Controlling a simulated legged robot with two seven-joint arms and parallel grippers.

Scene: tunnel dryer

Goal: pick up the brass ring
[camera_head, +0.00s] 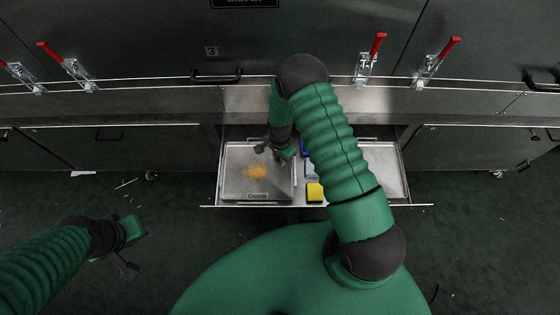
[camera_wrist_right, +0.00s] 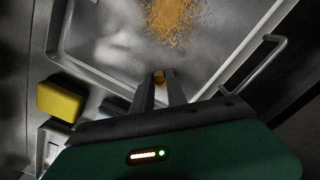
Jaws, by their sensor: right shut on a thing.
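The brass ring (camera_wrist_right: 158,77) shows as a small gold-brown piece between the fingertips of my right gripper (camera_wrist_right: 159,83) in the right wrist view. The fingers are shut on it, and they hide most of its shape. In the head view my right gripper (camera_head: 270,153) is over the right part of the crumb tray (camera_head: 238,190), and I cannot make out the ring there. My left gripper (camera_head: 127,268) is at the lower left, away from the drawer; its finger opening is unclear.
The crumb tray holds a patch of orange crumbs (camera_head: 257,172), and has a wire handle (camera_wrist_right: 262,70). A yellow block (camera_head: 315,192) lies beside the tray in the open drawer. A second tray (camera_head: 385,175) is at right. Dryer panels with red-handled clamps (camera_head: 378,45) stand behind.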

